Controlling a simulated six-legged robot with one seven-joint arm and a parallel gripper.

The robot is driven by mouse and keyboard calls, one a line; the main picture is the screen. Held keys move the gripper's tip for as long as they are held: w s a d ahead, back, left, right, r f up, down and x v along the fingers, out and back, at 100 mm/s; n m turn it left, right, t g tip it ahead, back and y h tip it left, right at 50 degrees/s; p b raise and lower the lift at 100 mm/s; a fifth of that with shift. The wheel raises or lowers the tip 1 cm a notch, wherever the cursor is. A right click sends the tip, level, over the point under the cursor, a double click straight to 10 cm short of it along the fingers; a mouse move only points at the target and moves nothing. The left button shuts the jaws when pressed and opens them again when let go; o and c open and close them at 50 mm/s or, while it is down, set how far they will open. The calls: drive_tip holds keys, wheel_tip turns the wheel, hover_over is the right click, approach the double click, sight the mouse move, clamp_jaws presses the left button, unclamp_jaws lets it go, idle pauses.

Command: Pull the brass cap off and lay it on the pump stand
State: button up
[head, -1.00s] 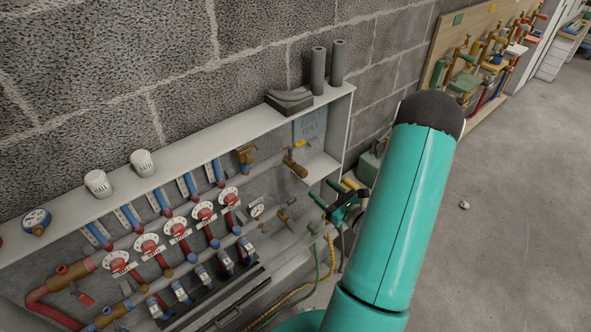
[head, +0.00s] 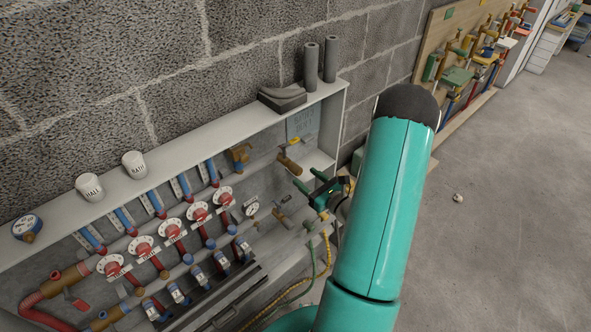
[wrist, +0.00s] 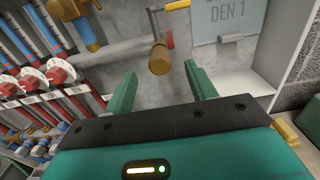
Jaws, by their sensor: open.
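The brass cap (head: 288,163) is a short brown-gold cylinder at the right end of the manifold cabinet, below a small yellow lever. In the wrist view the cap (wrist: 159,60) sits on its fitting, just beyond and between my fingertips. My gripper (head: 307,179) has green fingers, spread and empty, close to the right of the cap. In the wrist view my gripper (wrist: 160,76) shows both fingers apart, with the cap in line with the gap. I cannot tell which surface is the pump stand; my arm hides part of the area right of the cabinet.
The white cabinet (head: 180,180) holds red valves, blue gauges and pipes left of the cap. A white shelf (wrist: 248,82) lies right of the cap, under a label plate (wrist: 222,20). Floor (head: 500,220) at right is mostly clear.

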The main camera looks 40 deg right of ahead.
sight(300, 173)
drive_tip(key=shift+w, duration=2.05)
drive_tip(key=shift+a, duration=0.1)
clamp_jaws()
drive_tip(key=shift+s, duration=3)
drive_tip(key=shift+s, duration=0.1)
